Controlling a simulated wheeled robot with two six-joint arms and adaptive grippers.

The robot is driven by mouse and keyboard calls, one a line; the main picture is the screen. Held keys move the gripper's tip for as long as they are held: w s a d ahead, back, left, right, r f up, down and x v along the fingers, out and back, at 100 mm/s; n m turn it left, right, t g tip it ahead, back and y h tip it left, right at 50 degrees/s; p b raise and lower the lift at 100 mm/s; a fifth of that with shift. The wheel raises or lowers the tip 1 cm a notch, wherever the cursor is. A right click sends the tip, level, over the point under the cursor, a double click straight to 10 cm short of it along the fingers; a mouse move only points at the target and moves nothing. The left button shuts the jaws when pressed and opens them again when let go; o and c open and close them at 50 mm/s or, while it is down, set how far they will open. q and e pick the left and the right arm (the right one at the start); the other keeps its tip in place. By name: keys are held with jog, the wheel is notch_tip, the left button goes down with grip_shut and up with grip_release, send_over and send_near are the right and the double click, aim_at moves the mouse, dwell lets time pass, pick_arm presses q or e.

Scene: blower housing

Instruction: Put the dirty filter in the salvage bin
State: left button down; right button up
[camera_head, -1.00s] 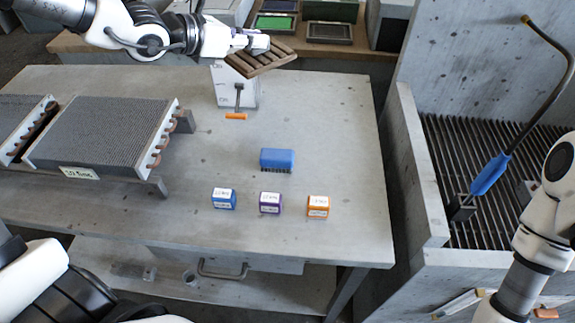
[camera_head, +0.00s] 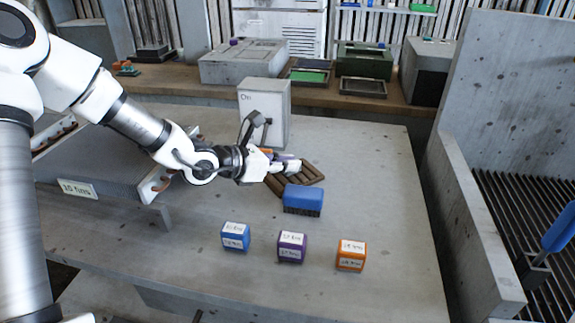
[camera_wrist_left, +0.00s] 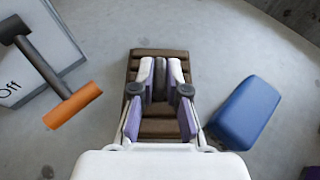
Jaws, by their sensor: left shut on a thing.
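The dirty filter, a brown slatted panel (camera_head: 308,176), is in my left gripper (camera_head: 280,166), over the table just behind the blue brush. Part of the filter is hidden by the gripper. Whether the filter touches the table I cannot tell. I cannot tell which container is the salvage bin. My right gripper is not in view.
The blue brush (camera_head: 303,198) lies close to the filter. A switch box (camera_head: 263,100) with a lever stands behind it. Blue (camera_head: 235,237), purple (camera_head: 292,247) and orange (camera_head: 351,256) blocks stand in front. A dark green box (camera_head: 363,58) and a grey box (camera_head: 243,63) are on the back bench.

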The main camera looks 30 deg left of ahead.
pick_arm(q)
jog(key=shift+f+b, duration=0.2)
jog(key=shift+b, duration=0.1)
jog(key=c, duration=1.2)
grip_release()
jog(key=shift+r, duration=0.1)
